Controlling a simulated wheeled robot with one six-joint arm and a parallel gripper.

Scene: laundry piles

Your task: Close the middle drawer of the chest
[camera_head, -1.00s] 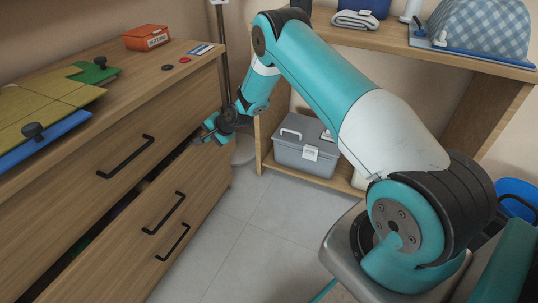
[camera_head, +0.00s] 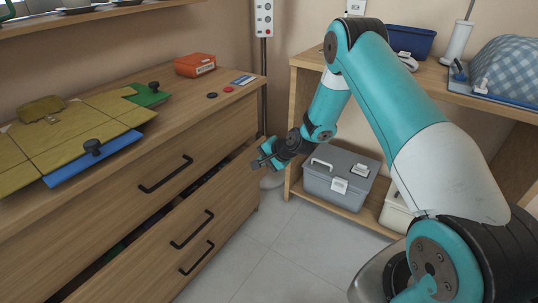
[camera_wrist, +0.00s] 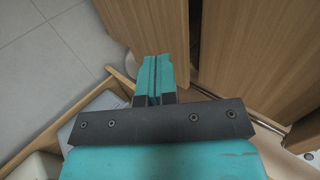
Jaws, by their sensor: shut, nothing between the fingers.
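The wooden chest (camera_head: 120,140) stands at the left in the head view. Its middle drawer (camera_head: 225,205) is pulled out, with a dark gap and some contents showing behind its front. The middle drawer's black handle (camera_head: 192,229) faces the floor space. The top drawer (camera_head: 205,160) looks shut. My gripper (camera_head: 262,162) is beside the right end of the chest, near the open drawer's far end. In the wrist view my gripper (camera_wrist: 153,60) has its teal fingers together, empty, beside wooden panels (camera_wrist: 210,40). I cannot tell whether it touches the wood.
A shelf unit with a grey toolbox (camera_head: 340,180) stands beyond my gripper. A pole (camera_head: 263,80) rises behind the chest's right end. The tiled floor (camera_head: 260,245) in front is clear.

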